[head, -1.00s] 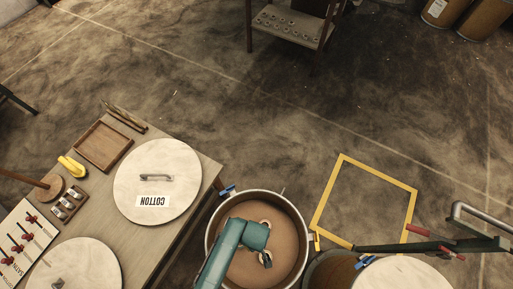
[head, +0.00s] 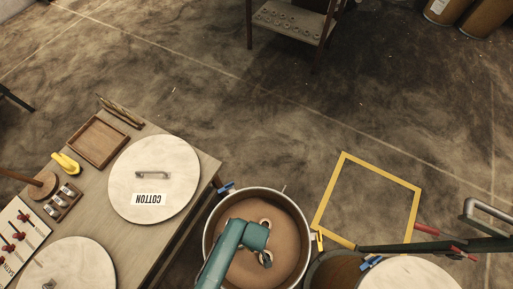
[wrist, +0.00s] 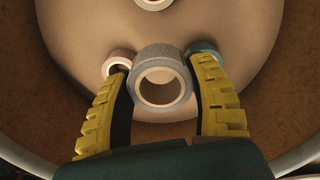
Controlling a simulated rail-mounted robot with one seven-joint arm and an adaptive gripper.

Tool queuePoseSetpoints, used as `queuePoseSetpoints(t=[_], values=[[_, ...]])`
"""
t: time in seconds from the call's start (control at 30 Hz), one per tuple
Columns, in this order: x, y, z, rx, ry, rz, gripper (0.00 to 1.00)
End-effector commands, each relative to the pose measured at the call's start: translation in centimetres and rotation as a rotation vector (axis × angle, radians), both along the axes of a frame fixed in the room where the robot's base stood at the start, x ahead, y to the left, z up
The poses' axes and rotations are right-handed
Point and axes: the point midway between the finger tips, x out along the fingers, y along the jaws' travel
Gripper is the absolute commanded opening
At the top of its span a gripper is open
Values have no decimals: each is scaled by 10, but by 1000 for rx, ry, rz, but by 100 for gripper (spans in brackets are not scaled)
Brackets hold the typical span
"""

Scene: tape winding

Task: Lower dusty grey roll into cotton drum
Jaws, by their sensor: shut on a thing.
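The dusty grey roll (wrist: 158,56) is between the two yellow-and-black fingers of my gripper (wrist: 161,72), which is shut on it. It is held with its hole facing the wrist camera. In the head view, my gripper (head: 266,258) is over the open drum (head: 206,232), inside its rim, and my arm hides part of it. The lid marked COTTON (head: 137,178) lies on the table. A pink roll (wrist: 117,60) and a teal roll (wrist: 205,49) show beside the fingertips, on the drum's pale contents. How far the grey roll is above the contents is unclear.
Another pale roll (wrist: 153,3) lies farther in. The wooden table (head: 150,238) stands left of the drum, with a tray (head: 99,144) on it. A second drum (head: 335,270) stands close on the right, near a yellow floor frame (head: 332,188). The floor beyond is mostly clear.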

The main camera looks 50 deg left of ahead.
Motion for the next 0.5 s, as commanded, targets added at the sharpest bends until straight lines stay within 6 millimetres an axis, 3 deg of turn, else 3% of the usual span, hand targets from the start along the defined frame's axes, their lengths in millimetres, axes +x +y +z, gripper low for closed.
queuePoseSetpoints(t=[0.5], values=[[0,0,-31,0,0,0,28]])
